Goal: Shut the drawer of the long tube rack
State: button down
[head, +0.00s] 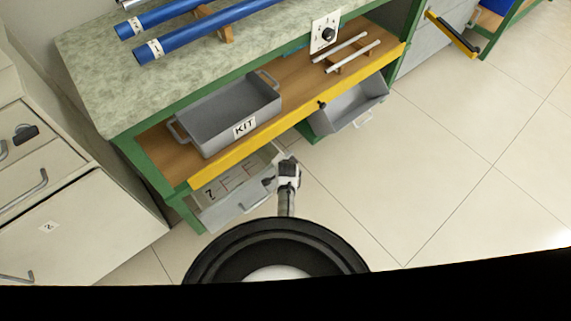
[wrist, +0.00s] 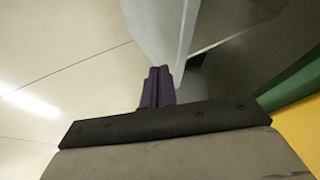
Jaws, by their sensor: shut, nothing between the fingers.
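Two grey drawers stand out from under the green bench in the head view. The left drawer (head: 236,207) is open, with dark shapes inside and a handle at its front. The right drawer (head: 352,107) is also pulled out and looks empty. I cannot tell which one belongs to the long tube rack. My gripper (head: 267,182) is shut and empty at the right front of the left drawer. In the wrist view its fingers (wrist: 157,84) are together beside the edge of a grey panel (wrist: 160,35). Whether they touch it is unclear.
Long blue tubes (head: 205,31) lie on wooden supports on the bench top. A grey KIT bin (head: 225,113) and two pale rods (head: 347,52) are on the shelf behind the yellow edge (head: 300,113). White cabinets stand left. The tiled floor at right is clear.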

jog(key=shift+w+a, duration=0.2)
jog(key=w+a+b, duration=0.1)
jog(key=w, duration=0.1)
jog(key=w+a+b, duration=0.1)
jog(key=w, duration=0.1)
jog(key=shift+a, duration=0.4)
